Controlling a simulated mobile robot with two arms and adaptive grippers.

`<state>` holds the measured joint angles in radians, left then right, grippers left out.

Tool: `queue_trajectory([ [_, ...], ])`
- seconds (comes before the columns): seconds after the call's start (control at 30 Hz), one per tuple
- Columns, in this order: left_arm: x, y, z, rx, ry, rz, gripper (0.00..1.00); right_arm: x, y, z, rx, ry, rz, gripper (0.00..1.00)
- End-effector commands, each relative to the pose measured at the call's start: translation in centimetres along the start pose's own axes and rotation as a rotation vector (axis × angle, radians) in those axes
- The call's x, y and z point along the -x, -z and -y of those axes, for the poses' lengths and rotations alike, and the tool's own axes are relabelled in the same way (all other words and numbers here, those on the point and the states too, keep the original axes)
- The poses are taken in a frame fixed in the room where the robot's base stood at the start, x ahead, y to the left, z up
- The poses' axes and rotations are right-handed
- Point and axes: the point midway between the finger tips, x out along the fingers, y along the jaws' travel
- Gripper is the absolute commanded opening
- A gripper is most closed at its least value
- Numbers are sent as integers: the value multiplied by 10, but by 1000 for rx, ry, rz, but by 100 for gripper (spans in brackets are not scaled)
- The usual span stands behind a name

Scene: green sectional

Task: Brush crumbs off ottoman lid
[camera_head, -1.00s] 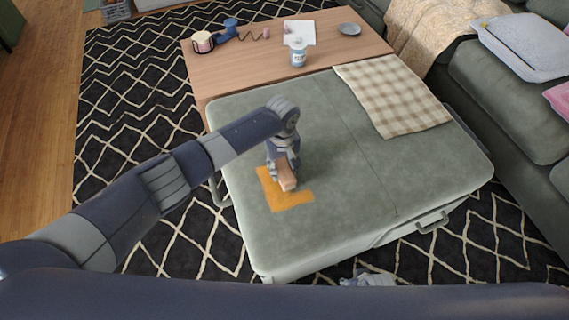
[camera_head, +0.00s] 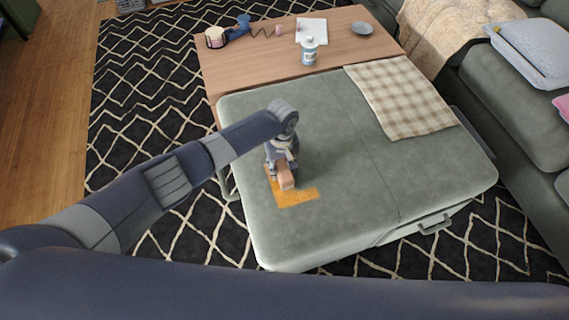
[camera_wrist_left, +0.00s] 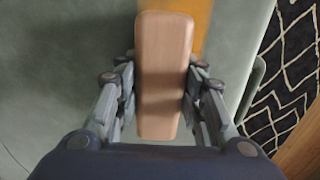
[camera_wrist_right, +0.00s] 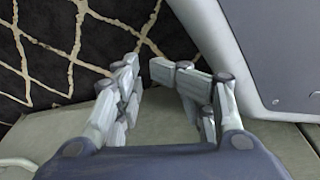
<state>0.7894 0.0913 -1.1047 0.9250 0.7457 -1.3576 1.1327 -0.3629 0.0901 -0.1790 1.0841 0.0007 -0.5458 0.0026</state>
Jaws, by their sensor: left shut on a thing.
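The ottoman lid (camera_head: 345,150) is a wide grey-green padded top. A flat orange patch (camera_head: 298,197) lies on its left part; I cannot make out single crumbs in it. My left gripper (camera_head: 283,172) is shut on a light wooden brush (camera_head: 286,180), held low over the patch's upper left part. In the left wrist view the brush (camera_wrist_left: 164,75) sits between both fingers, with orange (camera_wrist_left: 204,22) showing beside its far end. Its underside is hidden. My right gripper (camera_wrist_right: 150,85) is open and empty in the right wrist view; the head view does not show it.
A checked cloth (camera_head: 405,97) lies on the lid's far right. Behind stands a wooden table (camera_head: 250,65) with a white bottle (camera_head: 309,52), a grey dish (camera_head: 362,28) and other small things. A green sofa (camera_head: 510,90) is at right. The lid's front is clear.

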Motion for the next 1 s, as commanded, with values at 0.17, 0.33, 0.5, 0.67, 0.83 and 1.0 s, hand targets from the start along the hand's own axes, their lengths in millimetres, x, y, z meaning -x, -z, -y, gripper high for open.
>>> queue_trajectory([
  [0.17, -1, 0, 7, 1, 3, 2, 18, -6, -36, 5, 9, 6, 50, 40],
  [0.33, -1, 0, 11, 1, 3, 1, 18, -10, -54, 6, 13, 7, 60, 40],
  [0.5, -2, 0, 16, 1, 4, 1, 18, -13, -68, 5, 14, 7, 65, 40],
  [0.67, -3, -1, 18, 1, 5, 1, 18, -14, -73, 4, 14, 6, 62, 40],
  [0.83, -3, 0, 19, 1, 5, 1, 18, -15, -72, 4, 13, 5, 59, 40],
  [1.0, -2, 0, 21, 2, 7, 2, 18, -14, -75, 2, 13, 3, 64, 40],
])
